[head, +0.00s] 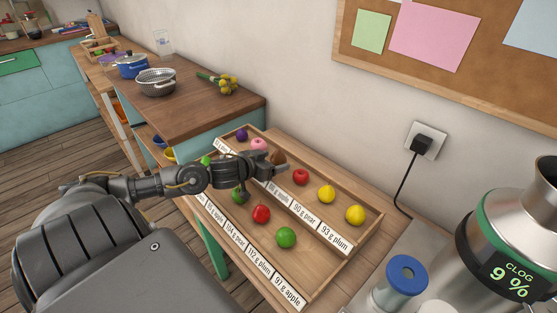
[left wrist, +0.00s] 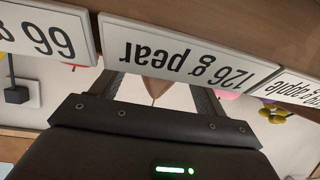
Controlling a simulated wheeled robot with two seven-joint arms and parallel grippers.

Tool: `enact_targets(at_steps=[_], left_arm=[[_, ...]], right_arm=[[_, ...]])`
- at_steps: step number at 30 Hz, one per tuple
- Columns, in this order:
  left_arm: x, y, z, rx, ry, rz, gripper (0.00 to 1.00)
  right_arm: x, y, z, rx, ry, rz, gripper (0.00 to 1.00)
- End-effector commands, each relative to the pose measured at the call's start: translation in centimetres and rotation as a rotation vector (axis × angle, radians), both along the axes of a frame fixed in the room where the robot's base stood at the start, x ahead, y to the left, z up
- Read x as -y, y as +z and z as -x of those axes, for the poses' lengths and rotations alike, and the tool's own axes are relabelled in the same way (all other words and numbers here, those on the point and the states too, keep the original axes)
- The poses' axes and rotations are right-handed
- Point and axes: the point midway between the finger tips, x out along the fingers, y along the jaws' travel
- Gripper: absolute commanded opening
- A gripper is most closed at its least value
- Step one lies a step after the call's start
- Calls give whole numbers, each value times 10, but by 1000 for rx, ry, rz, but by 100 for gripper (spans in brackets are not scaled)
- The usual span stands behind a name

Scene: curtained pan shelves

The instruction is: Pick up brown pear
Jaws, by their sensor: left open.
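The brown pear (head: 278,157) sits in the back row of the wooden tray (head: 344,262), mostly hidden behind my left gripper (head: 277,170). In the left wrist view, a small part of the brown pear (left wrist: 155,88) shows between the two open fingers of my left gripper (left wrist: 158,80). A "126 g pear" label (left wrist: 187,55) crosses in front of the fingers there and hides their tips. I cannot tell whether the fingers touch the pear. My right gripper is out of view.
The back row also has a purple fruit (head: 242,134), a pink fruit (head: 259,144), a red fruit (head: 300,176) and yellow fruits (head: 326,194). The front row has a red fruit (head: 261,213) and green fruits (head: 286,237). A steel canister (head: 518,240) stands at right.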

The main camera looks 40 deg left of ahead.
Motion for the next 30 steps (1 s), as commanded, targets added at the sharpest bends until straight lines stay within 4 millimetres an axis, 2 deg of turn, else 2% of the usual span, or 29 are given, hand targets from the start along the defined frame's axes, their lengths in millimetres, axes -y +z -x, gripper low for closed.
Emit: enact_targets(at_steps=[12,21,30], left_arm=[[-2,-14,-45,3,3,2,74],[-1,-17,-48,1,0,1,74],[-1,-17,-47,1,0,1,35]], right_arm=[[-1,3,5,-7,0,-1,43],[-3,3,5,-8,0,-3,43],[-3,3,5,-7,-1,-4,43]])
